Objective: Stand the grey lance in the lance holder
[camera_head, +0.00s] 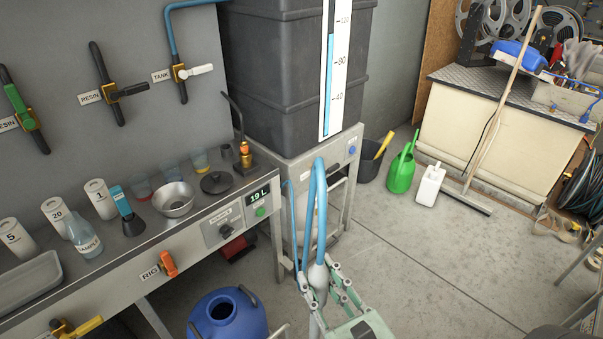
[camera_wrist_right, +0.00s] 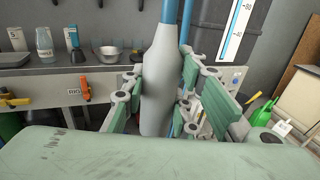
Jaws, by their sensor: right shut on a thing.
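The grey lance (camera_head: 318,272) is upright, with a blue hose (camera_head: 319,190) looping from its top. My right gripper (camera_head: 320,284) is shut on the lance's grey body, in front of the tank stand. In the right wrist view the lance's thick grey body (camera_wrist_right: 160,85) tapers up into the blue hose (camera_wrist_right: 169,12), between the green-padded fingers. The lance's lower end is largely hidden by the gripper. I cannot pick out the lance holder for certain in either view. My left gripper is not in view.
A steel bench (camera_head: 190,235) with cups and a bowl (camera_head: 173,198) runs along the left. A dark tank (camera_head: 275,80) stands on a grey stand (camera_head: 345,160). A blue drum (camera_head: 250,325) is on the floor at lower left. Open floor (camera_head: 440,270) lies to the right.

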